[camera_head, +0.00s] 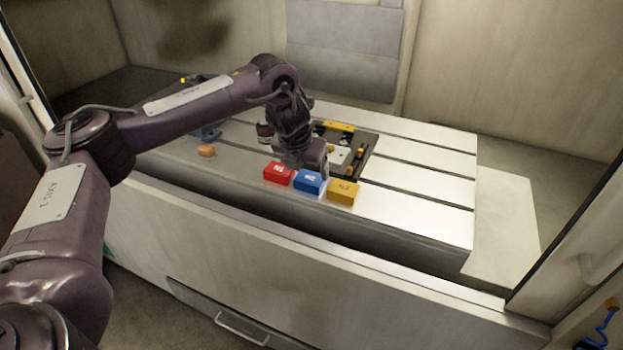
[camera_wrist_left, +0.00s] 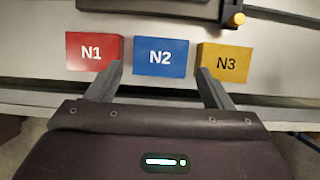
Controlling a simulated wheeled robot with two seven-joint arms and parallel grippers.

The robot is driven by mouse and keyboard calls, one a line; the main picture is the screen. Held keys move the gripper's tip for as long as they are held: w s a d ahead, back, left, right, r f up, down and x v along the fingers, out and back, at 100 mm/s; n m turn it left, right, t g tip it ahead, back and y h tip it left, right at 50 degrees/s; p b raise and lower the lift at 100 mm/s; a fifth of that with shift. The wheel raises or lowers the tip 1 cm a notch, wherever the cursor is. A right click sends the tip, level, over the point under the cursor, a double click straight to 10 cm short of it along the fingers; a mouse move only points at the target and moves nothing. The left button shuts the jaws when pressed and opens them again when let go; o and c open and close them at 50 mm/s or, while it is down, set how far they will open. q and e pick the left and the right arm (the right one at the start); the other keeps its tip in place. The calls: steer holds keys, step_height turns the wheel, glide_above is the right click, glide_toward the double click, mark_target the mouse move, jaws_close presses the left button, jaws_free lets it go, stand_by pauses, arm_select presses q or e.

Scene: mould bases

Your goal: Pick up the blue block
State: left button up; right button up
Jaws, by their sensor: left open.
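The blue block (camera_head: 309,182), marked N2, sits on the slotted metal table between a red block (camera_head: 278,173) and a yellow block (camera_head: 343,191). In the left wrist view the blue block (camera_wrist_left: 161,56) lies ahead of and between the fingers of my left gripper (camera_wrist_left: 159,80). The red N1 block (camera_wrist_left: 92,52) is on the left there, and the yellow N3 block (camera_wrist_left: 223,62) on the right. My left gripper is open and empty, with its fingertips overlapping the gaps beside the blue block in the picture. In the head view its fingers (camera_head: 312,168) are largely hidden. My right gripper is not seen.
The slotted table (camera_head: 420,205) has bare room to the right of the blocks. A dark fixture (camera_head: 368,150) with yellow parts stands behind them. An orange round object (camera_head: 206,151) sits to the left. The table's front edge runs close to the blocks.

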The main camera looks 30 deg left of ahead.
mark_target(310, 178)
arm_select(q)
steer(key=p+x, duration=0.1)
steer(key=x, duration=0.3)
steer(key=shift+s, duration=0.1)
steer(key=shift+f, duration=0.25)
steer(key=shift+w+f, duration=0.15)
steer(key=shift+w, duration=0.05)
steer(key=c, duration=0.7)
steer(key=shift+c, duration=1.2)
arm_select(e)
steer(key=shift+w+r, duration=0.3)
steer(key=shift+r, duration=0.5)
